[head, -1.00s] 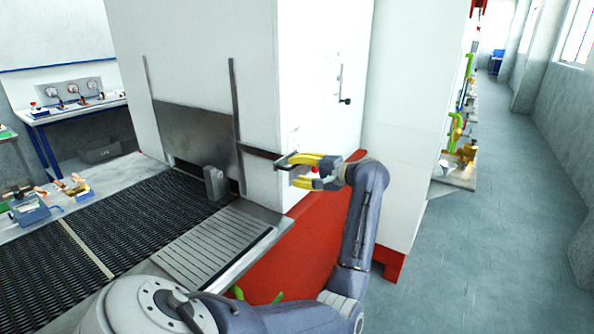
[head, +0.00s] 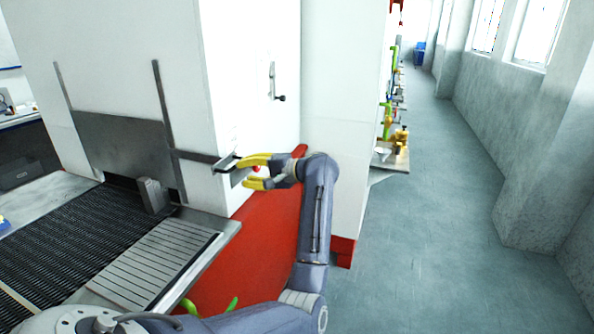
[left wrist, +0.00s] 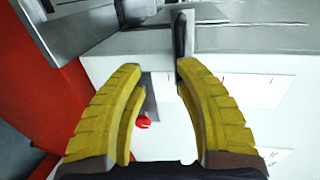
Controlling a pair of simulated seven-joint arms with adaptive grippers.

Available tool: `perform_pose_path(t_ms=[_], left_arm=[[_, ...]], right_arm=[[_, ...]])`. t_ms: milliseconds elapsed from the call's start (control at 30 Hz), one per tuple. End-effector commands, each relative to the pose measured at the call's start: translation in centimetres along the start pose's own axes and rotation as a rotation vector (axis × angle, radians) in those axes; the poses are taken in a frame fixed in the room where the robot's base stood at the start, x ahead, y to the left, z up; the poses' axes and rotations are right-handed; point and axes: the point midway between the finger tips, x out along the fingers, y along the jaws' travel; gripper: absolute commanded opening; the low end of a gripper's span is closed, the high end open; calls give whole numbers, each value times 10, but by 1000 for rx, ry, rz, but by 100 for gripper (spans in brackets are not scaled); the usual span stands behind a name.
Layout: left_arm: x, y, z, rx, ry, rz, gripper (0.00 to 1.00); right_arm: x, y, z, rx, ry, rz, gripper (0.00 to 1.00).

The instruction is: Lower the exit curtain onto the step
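The exit curtain (head: 125,145) is a grey plate between two upright rails on the white housing, with a dark gap under its lower edge. A small grey block (head: 153,195), seemingly the step, stands at its foot by the belt. A flat bar runs right from the curtain to a dark handle (head: 226,163); the handle (left wrist: 182,35) also shows in the left wrist view. My left gripper (head: 242,173) has yellow fingers, open, with tips close to the handle; contact is unclear. Green tips, apparently of my right gripper (head: 210,306), stand apart behind my left arm.
The black mesh belt (head: 75,245) and a slatted plate (head: 150,262) lie before the housing. A red panel (head: 255,250) is below the gripper. A lever (head: 275,85) sits on the housing's side. The corridor floor (head: 430,230) at right is clear.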

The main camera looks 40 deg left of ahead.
Motion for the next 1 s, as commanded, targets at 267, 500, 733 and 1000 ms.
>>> perform_pose_path(t_ms=[267, 500, 733, 1000], left_arm=[[-16, -2, 0, -2, -1, -3, 32], [-30, -2, 0, -3, -1, -5, 32], [-43, -2, 0, -4, -2, -4, 32], [-59, -3, 0, -3, -2, -5, 32]], right_arm=[[0, 0, 0, 0, 0, 0, 44], [0, 0, 0, 0, 0, 0, 44], [0, 0, 0, 0, 0, 0, 44], [0, 0, 0, 0, 0, 0, 44]])
